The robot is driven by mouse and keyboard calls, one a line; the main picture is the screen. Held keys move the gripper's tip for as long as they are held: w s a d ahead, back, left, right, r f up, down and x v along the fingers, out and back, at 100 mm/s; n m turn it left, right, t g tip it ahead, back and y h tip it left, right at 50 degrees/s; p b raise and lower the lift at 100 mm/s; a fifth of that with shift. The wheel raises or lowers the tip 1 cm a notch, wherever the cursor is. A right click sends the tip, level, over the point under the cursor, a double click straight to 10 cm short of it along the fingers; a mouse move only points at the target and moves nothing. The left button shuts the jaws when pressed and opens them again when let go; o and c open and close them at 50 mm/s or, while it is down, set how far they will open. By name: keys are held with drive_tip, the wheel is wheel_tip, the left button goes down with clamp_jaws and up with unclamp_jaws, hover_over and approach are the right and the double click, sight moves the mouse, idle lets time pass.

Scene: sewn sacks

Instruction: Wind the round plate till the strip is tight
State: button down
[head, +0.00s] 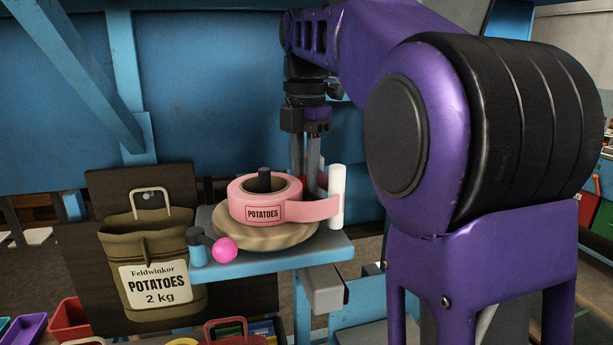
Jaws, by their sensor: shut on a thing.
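The round plate (262,236) is pale and wood-like, lying flat on a small blue shelf (275,262). A pink roll (240,207) labelled POTATOES sits on it around a dark upright peg (264,181). The pink strip (310,210) runs from the roll's front to the right and meets a white upright rod (337,196); it bends slightly near the rod. My gripper (307,180) points down behind the roll, at the plate's back right. Its fingers are shut on the plate, though the roll and strip hide the tips and the exact spot held.
A pink ball (224,250) on a dark lever is at the shelf's front left, beside a blue post (197,253). A sack (158,265) marked POTATOES 2 kg hangs on a dark board at left. Coloured bins (70,318) stand below. My arm fills the right.

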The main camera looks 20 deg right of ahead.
drive_tip(key=shift+w+a+n, duration=0.25)
drive_tip(key=shift+w+n, duration=0.4)
drive_tip(key=shift+n, duration=0.45)
drive_tip(key=shift+w+a, duration=0.1)
drive_tip(key=c, duration=0.6)
unclamp_jaws()
drive_tip(key=shift+c, duration=0.2)
wheel_tip(320, 180, up, 8)
drive_tip(key=shift+f, duration=0.2)
